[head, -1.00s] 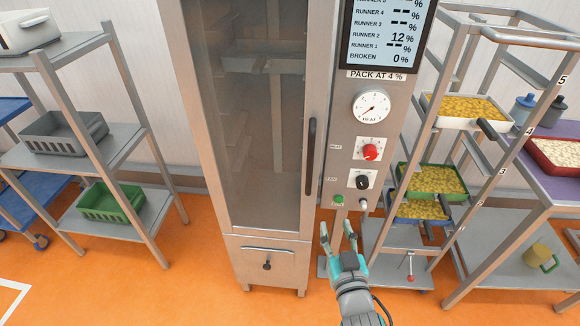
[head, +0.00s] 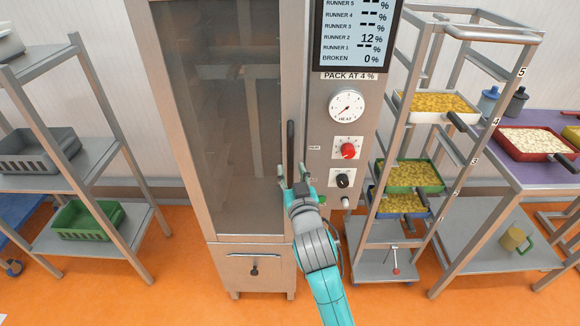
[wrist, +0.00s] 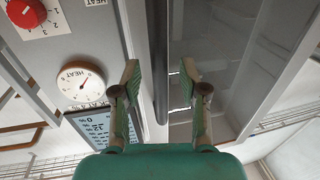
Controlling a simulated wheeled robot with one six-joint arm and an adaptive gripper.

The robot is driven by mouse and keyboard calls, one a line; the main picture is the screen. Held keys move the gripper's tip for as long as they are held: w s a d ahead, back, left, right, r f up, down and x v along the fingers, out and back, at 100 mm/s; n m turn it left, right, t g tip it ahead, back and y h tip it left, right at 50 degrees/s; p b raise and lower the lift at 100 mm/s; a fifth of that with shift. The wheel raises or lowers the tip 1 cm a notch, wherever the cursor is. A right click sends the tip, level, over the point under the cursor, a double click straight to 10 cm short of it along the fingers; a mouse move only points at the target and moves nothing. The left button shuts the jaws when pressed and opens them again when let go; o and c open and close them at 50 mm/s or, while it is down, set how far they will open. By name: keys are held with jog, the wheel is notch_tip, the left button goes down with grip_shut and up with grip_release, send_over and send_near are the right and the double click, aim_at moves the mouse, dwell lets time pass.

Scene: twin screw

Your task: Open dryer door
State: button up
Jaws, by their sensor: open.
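The dryer door (head: 220,130) is a tall dark glass panel in a metal frame, and it looks closed. Its black vertical handle (head: 291,148) is on the door's right edge. My gripper (head: 293,175) is at the lower end of the handle, which it partly hides. In the wrist view, my gripper (wrist: 159,72) is open, with a finger on either side of the dark handle bar (wrist: 158,50). I cannot tell whether either finger touches the handle. The glass (wrist: 215,50) lies behind the right finger.
The control panel with a red knob (head: 348,150), heat dial (head: 347,106) and screen (head: 357,38) is right of the handle. A rack (head: 386,150) of yellow-filled trays stands further right. A shelf unit (head: 92,150) stands at left. Orange floor (head: 180,275) is clear in front.

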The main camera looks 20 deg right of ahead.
jog(key=shift+w+d, duration=0.2)
jog(key=shift+w, duration=1.05)
grip_shut()
